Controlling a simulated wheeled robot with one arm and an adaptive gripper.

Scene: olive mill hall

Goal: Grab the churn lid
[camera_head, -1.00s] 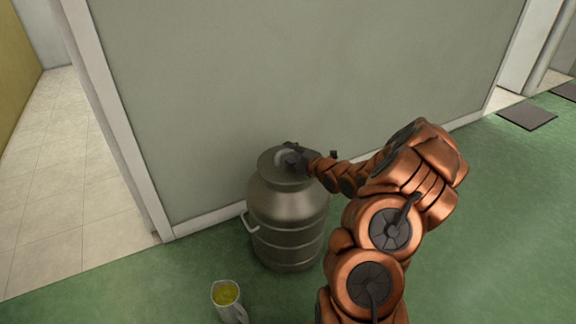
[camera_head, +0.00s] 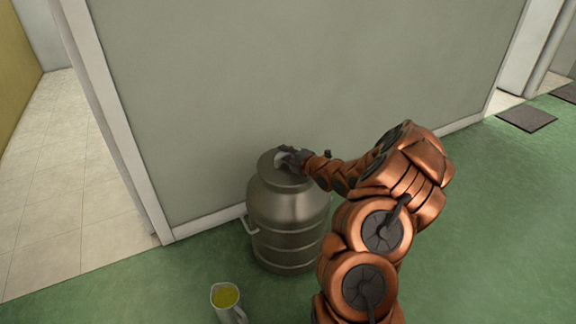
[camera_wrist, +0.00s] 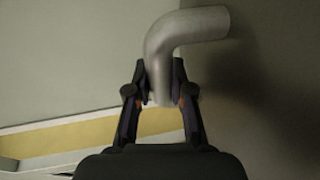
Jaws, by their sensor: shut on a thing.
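The metal churn (camera_head: 287,215) stands upright on the green floor close to the wall. Its lid (camera_head: 268,165) sits on the churn's mouth, partly hidden behind my gripper. My gripper (camera_head: 290,158) is at the lid's handle on top. In the wrist view a bent grey tube, the lid handle (camera_wrist: 185,27), comes down between the two fingers of my gripper (camera_wrist: 161,85), which are shut on its lower end. I cannot tell any gap between lid and churn.
A jug (camera_head: 227,300) with yellow-green liquid stands on the floor in front of the churn. The grey-green wall (camera_head: 300,80) is right behind the churn. Green floor (camera_head: 490,230) is clear to the right. A dark mat (camera_head: 527,118) lies at the far right.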

